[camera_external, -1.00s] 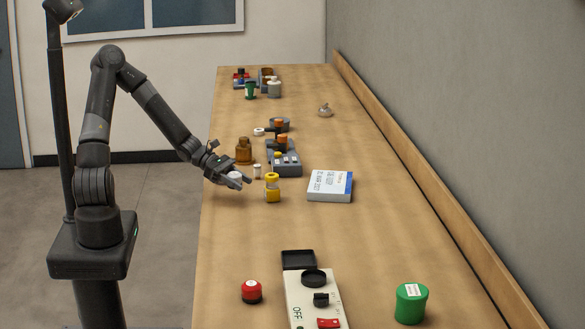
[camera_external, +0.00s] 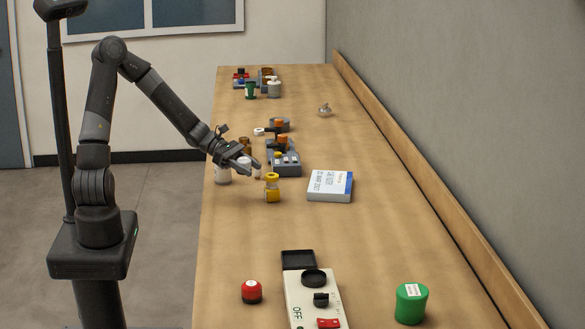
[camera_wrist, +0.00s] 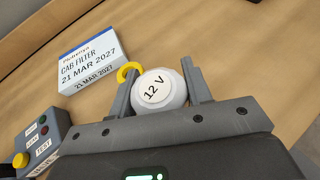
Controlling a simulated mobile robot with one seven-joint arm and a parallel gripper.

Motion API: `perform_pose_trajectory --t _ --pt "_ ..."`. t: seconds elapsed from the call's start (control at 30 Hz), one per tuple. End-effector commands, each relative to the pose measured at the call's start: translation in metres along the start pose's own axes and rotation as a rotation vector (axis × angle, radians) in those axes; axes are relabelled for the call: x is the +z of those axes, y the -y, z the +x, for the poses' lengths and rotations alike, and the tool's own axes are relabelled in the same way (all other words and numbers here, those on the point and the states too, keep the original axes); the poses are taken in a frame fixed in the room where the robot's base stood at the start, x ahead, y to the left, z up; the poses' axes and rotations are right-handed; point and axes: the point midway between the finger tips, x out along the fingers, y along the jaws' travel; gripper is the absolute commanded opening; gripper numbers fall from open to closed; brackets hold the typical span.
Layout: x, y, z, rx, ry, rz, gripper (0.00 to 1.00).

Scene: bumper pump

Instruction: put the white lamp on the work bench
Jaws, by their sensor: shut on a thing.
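The white lamp is round, with "12 V" on its top; the wrist view shows the white lamp (camera_wrist: 158,88) between the two fingers. My gripper (camera_wrist: 160,92) is shut on it. In the external view my gripper (camera_external: 250,164) is over the left side of the work bench (camera_external: 370,245), and the white lamp (camera_external: 243,162) shows partly behind the fingers. It appears held above the bench top; the exact gap cannot be told.
A white-and-blue box (camera_external: 330,186) lies to the right. The bench between these and the front switch panel (camera_external: 312,295) is clear.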

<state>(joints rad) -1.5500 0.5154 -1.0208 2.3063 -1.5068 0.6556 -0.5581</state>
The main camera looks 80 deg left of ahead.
Motion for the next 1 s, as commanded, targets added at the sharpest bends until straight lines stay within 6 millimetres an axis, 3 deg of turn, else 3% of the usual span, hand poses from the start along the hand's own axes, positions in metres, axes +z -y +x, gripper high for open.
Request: perform_pose_trajectory --t 0.27,0.57,1.0 --pt "0.033 -0.008 0.066 -0.018 0.013 0.02 0.17" --pt "0.067 0.0 0.139 -0.038 0.02 0.032 0.17" --pt "0.115 0.048 0.252 -0.082 0.02 0.045 0.17"
